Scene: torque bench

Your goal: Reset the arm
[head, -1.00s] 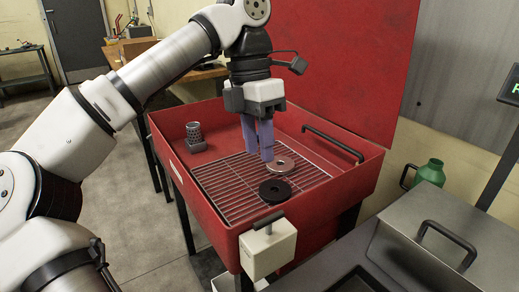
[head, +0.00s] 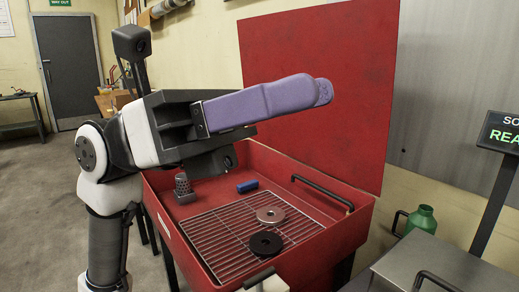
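My arm is folded up on the left, with the wrist raised and turned sideways. My gripper (head: 322,92) points right, high above the red basin and in front of its red back panel. Its purple fingers overlap from this side, so the gap between them does not show. I see nothing held beyond the fingertips.
The red basin (head: 345,228) has a wire rack (head: 205,235) with a metallic ring (head: 270,214) and a black ring (head: 265,244). A perforated cup (head: 183,185) and a blue block (head: 247,186) sit behind. A green bottle (head: 423,218) and a screen (head: 502,132) are at right.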

